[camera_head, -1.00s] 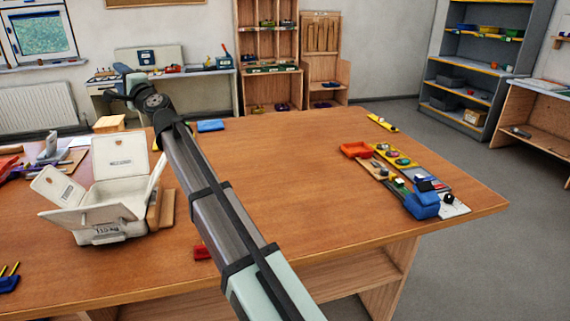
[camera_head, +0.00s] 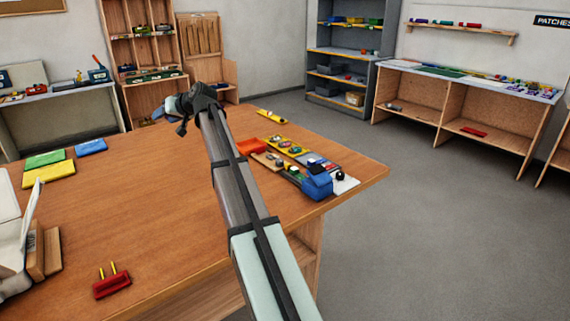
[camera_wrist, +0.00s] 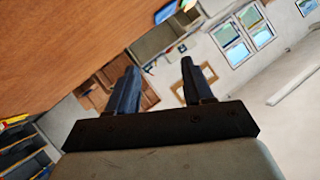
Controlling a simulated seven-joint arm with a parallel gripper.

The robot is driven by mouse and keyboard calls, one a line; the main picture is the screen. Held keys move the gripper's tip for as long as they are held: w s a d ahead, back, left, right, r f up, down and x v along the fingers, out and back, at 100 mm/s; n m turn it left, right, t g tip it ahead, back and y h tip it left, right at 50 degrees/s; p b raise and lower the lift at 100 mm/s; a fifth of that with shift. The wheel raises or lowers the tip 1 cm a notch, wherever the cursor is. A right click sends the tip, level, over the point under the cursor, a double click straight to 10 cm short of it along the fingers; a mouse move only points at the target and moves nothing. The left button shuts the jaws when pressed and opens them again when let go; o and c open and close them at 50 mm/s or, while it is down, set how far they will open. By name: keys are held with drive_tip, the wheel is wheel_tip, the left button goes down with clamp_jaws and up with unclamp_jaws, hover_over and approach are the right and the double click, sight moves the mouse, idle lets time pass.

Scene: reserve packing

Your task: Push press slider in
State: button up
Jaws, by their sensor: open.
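My gripper (camera_wrist: 160,70) is open and empty in the wrist view, its two dark fingers apart. In the head view my gripper (camera_head: 178,117) is at the far end of my outstretched arm, near the table's back edge and away from the boards. A blue blocky device (camera_head: 318,184) stands near the table's right corner, among a row of small boards. I cannot make out which part, if any, is the press slider. My arm passes to the left of this row.
The wooden table (camera_head: 130,190) has much bare surface left of my arm. A red holder with yellow pegs (camera_head: 112,286) sits near the front. Green, yellow and blue (camera_head: 91,147) flat pieces lie at the back left. A grey shelf (camera_head: 345,60) stands behind.

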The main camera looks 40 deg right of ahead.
drive_tip(key=s+d+f+n+g+h, duration=0.1)
drive_tip(key=s+d+f+h, duration=0.2)
drive_tip(key=d, duration=0.7)
drive_tip(key=s+d+f+g, duration=0.2)
drive_tip(key=s+d, duration=0.3)
drive_tip(key=d, duration=0.4)
drive_tip(key=g+h, duration=0.2)
drive_tip(key=g, duration=0.2)
approach(288, 164)
drive_tip(key=shift+n, duration=0.3)
drive_tip(key=x, duration=0.9)
drive_tip(key=shift+w+d, duration=0.1)
drive_tip(key=shift+d, duration=0.05)
clamp_jaws()
